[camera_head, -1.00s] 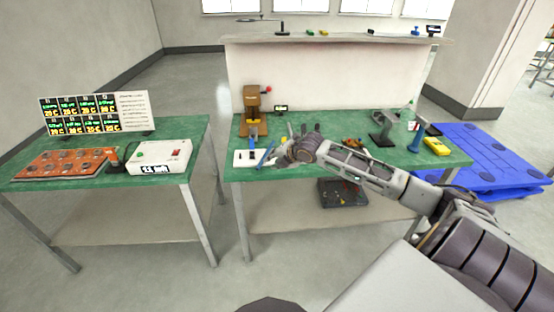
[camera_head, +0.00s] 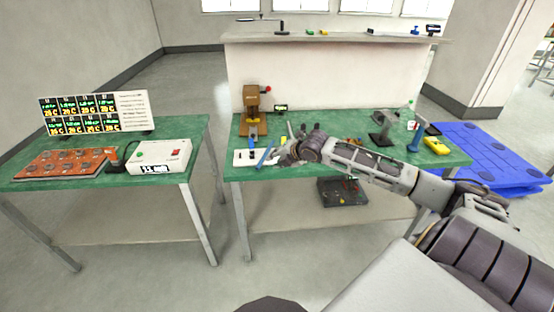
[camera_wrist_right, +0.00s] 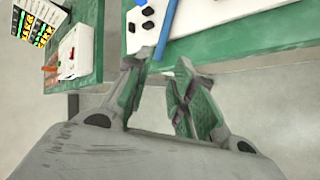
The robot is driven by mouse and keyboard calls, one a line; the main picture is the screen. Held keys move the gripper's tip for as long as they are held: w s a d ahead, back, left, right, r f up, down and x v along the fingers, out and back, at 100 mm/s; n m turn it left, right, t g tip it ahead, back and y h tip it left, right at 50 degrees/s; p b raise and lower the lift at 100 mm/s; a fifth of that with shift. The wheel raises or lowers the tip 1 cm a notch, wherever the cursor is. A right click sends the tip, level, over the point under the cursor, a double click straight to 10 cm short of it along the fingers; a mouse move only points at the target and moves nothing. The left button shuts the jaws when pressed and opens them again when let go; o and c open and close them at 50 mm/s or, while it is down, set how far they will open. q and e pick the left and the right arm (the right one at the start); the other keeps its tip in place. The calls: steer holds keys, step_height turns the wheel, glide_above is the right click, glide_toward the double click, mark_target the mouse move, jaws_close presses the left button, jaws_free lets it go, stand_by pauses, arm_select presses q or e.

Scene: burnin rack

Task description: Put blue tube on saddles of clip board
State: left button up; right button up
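The blue tube (camera_head: 265,153) slants at the right part of the white clip board (camera_head: 238,160) on the green bench. In the right wrist view the blue tube (camera_wrist_right: 168,28) runs over the white board (camera_wrist_right: 215,15), its lower end near my fingertips. Dark pieces, which may be saddles, show on the board left of the tube. My right gripper (camera_head: 280,160) is just right of the tube. In the wrist view its fingers (camera_wrist_right: 164,60) are apart with nothing clearly between them. Whether a finger touches the tube, I cannot tell. My left gripper is not in view.
A brown press (camera_head: 251,105) with a red knob stands behind the board. A second green table at left holds an orange board (camera_head: 62,163) and a white box (camera_head: 160,156). A yellow meter (camera_head: 436,146) lies at the right. A gap separates the two tables.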

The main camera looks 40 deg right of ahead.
stand_by(0.3)
steer(key=s+a+f+m+t, duration=0.1)
steer(key=a+f+m, duration=0.35)
steer(key=f, duration=0.25)
steer(key=a+f+m, duration=0.3)
steer(key=f+m, duration=0.3)
steer(key=f, duration=0.2)
steer(key=s+d+f+m+g, duration=0.1)
steer(key=s+f+m, duration=0.15)
steer(key=f, duration=0.55)
steer(key=s+d+f+m+g+h, duration=0.1)
steer(key=s+f, duration=0.3)
steer(key=f, duration=0.4)
steer(key=s+d+f+m+g, duration=0.15)
steer(key=s+f, duration=0.25)
steer(key=f, duration=0.4)
steer(key=s+a+f+m+g, duration=0.1)
steer(key=s+a+f, duration=0.1)
steer(key=s+f, duration=0.6)
steer(key=s+a+f+m+g, duration=0.2)
steer(key=s+f, duration=0.7)
steer(key=s, duration=0.6)
steer(key=s+a+f+m+g, duration=0.2)
steer(key=s+a+f, duration=0.2)
steer(key=s+f, duration=0.5)
steer(key=s, duration=0.3)
steer(key=shift+s, duration=0.35)
